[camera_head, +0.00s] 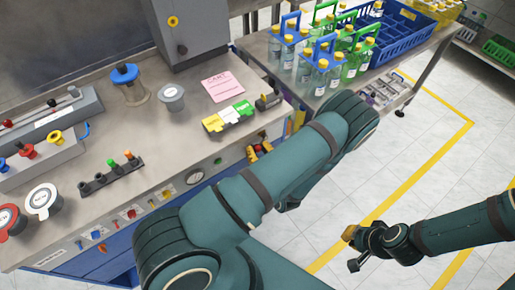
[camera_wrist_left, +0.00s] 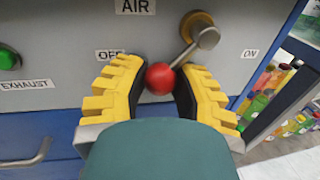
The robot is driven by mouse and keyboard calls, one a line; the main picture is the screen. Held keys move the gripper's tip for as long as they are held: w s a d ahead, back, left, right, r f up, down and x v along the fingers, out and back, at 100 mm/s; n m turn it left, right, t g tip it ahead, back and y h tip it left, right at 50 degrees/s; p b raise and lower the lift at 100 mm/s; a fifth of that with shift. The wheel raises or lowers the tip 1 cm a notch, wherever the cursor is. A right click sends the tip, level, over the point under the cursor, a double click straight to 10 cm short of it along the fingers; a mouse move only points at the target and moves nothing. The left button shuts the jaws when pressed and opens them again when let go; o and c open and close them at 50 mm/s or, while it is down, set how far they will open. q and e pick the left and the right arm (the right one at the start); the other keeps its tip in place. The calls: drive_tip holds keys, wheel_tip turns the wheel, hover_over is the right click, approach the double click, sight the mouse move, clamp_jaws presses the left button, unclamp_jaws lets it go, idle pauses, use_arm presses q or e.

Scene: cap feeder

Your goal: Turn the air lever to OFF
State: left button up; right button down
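The air lever (camera_wrist_left: 187,52) is a metal arm with a red ball knob (camera_wrist_left: 160,78), on the grey panel under the AIR label (camera_wrist_left: 135,6). It slants down and left from its pivot. The OFF label (camera_wrist_left: 110,54) is on the left, partly covered by a finger, and the ON label (camera_wrist_left: 250,53) on the right. My left gripper (camera_wrist_left: 160,85) has its yellow fingers closed in on both sides of the knob. The left gripper (camera_head: 259,150) also shows at the panel's right end in the head view. My right gripper (camera_head: 351,247) is away over the floor; its finger opening is unclear.
A green button (camera_wrist_left: 9,58) sits by the EXHAUST label (camera_wrist_left: 25,84). The bench top (camera_head: 130,135) holds jars and coloured blocks. A table with bottle carriers (camera_head: 320,60) stands behind. The floor right is clear.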

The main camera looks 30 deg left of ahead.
use_arm(q)
clamp_jaws()
drive_tip(key=shift+s+a+r+m+p, duration=0.1)
drive_tip(key=shift+s+r+m+p, duration=0.1)
drive_tip(key=shift+m+p, duration=0.4)
drive_tip(key=o, duration=0.9)
unclamp_jaws()
drive_tip(key=v, duration=1.2)
drive_tip(key=shift+r, duration=0.1)
